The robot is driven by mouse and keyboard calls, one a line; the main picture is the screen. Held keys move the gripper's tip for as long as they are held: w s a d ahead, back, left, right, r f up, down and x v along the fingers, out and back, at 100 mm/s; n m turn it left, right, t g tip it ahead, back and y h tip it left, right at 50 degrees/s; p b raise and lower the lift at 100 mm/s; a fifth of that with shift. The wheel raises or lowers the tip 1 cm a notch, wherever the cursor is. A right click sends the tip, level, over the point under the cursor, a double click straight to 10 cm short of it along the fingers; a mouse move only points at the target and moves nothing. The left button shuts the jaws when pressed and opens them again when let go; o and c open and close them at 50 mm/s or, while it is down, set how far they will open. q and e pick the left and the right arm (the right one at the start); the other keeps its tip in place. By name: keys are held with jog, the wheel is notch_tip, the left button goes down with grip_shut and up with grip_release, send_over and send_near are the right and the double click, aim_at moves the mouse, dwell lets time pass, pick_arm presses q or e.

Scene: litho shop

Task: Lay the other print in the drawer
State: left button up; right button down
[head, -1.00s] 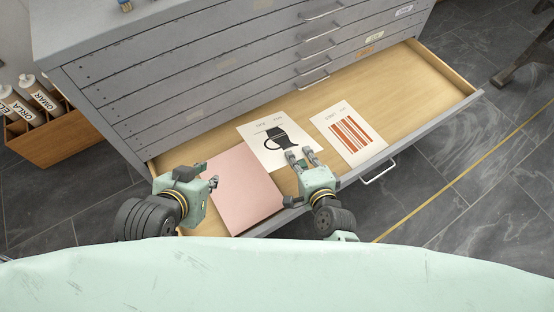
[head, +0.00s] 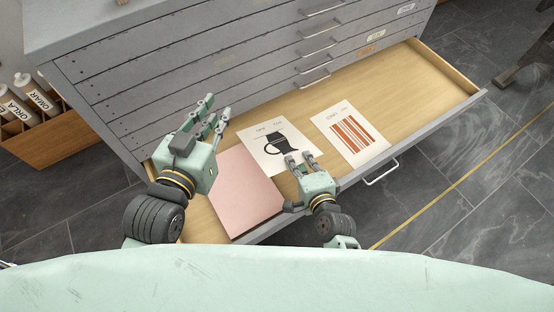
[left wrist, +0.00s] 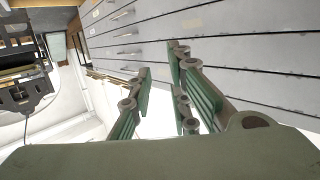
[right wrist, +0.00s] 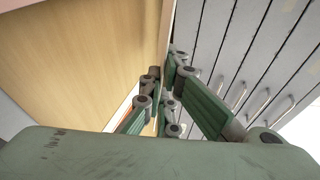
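The print with a black jug (head: 272,157) lies in or just over the open drawer (head: 425,90); I cannot tell if it rests flat. Its left part borders a pink sheet or folder (head: 240,190). The print with red-brown stripes (head: 350,135) lies in the drawer to its right. My right gripper (head: 299,159) is at the jug print's lower edge, two fingers over it; whether it grips the paper is hidden. My left gripper (head: 216,112) is open and empty, raised left of the jug print. Its spread fingers show in the left wrist view (left wrist: 158,75).
The grey flat-file cabinet (head: 190,75) with shut drawers stands behind the open one. The drawer's right half is bare wood. The front handle (head: 381,173) sticks out over the floor. A wooden box (head: 50,140) with labelled tubes stands at the left.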

pick_arm(q)
jog(key=shift+w+d+r+t+h+b, duration=0.15)
jog(key=shift+r+t, duration=0.4)
jog(key=shift+r, duration=0.4)
jog(key=shift+w+d+r+t+h+b, duration=0.15)
jog(key=shift+r+t, duration=0.35)
jog(key=shift+r, duration=0.5)
jog(key=shift+d+r+t+h+b, duration=0.2)
jog(key=shift+r+t, duration=0.35)
jog(key=shift+r, duration=0.4)
pick_arm(e)
jog(key=shift+f, duration=0.85)
jog(key=c, duration=2.1)
grip_release()
pick_arm(q)
jog(key=shift+f, duration=0.1)
